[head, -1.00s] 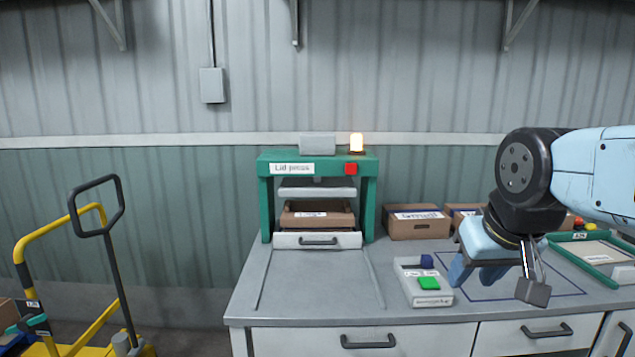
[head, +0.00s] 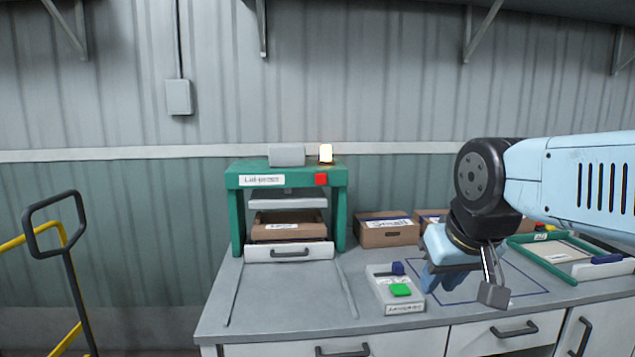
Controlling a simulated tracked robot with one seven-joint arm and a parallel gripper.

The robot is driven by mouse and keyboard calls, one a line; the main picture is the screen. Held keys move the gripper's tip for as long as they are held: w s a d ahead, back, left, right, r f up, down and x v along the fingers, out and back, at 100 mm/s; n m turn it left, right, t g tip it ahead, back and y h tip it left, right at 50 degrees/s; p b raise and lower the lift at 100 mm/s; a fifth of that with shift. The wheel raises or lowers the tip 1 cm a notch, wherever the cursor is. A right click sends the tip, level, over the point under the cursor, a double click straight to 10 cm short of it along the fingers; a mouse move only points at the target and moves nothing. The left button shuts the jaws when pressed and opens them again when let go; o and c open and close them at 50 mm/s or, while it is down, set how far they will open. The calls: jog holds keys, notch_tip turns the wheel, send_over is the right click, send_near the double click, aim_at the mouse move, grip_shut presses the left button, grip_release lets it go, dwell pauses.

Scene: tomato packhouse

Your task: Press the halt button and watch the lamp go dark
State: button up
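The lid press (head: 237,215) is a green frame on the bench. A lit, glowing lamp (head: 326,153) stands on its top right, and a red button (head: 321,179) is on its front below the lamp. A pale control box (head: 385,284) on the bench carries a large green button (head: 400,290) and a small blue one (head: 397,268); its label is too small to read. I cannot tell which button is the halt button. My gripper (head: 442,281) points down just right of the control box, its blue fingers apart and nothing visible between them. It touches no button.
A brown carton (head: 287,230) sits inside the press, above a white drawer front (head: 290,251). More cartons (head: 388,232) stand along the wall. A green-edged tray (head: 537,263) lies at the right. The bench in front of the press (head: 285,298) is clear. A yellow trolley (head: 66,338) stands left.

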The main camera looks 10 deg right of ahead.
grip_shut()
dwell(1.4)
